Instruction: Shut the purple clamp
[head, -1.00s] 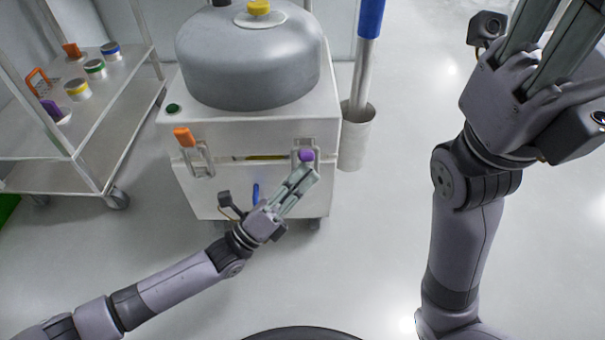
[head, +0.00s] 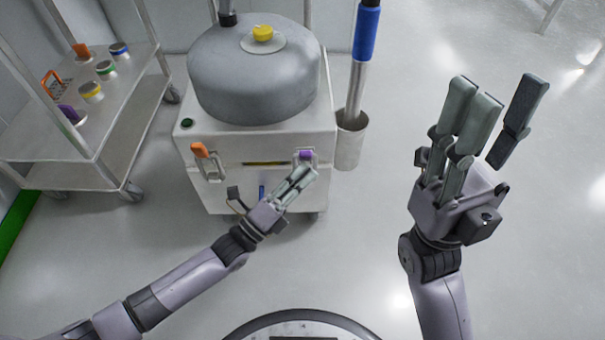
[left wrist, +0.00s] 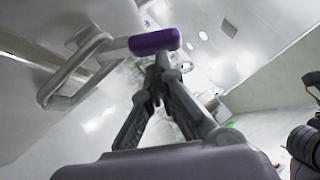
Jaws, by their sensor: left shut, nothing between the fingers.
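The purple clamp (head: 306,155) is on the right of the white cabinet's front, with a purple handle tip and a metal loop. In the left wrist view its purple tip (left wrist: 155,42) is just beyond my fingertips, on a metal lever reaching out from the loop at left. My left gripper (head: 306,174) is shut and empty, just below the purple tip; I cannot tell whether they touch. In the left wrist view the shut fingers (left wrist: 160,62) point at the tip. My right gripper (head: 497,95) is open, raised and empty, well to the right of the cabinet.
An orange clamp (head: 200,151) is on the left of the white cabinet (head: 240,185). A grey dome (head: 255,85) with a yellow knob sits on top. A holder (head: 351,145) with a blue-banded pole stands at right. A shelf cart (head: 125,120) with jars is at left.

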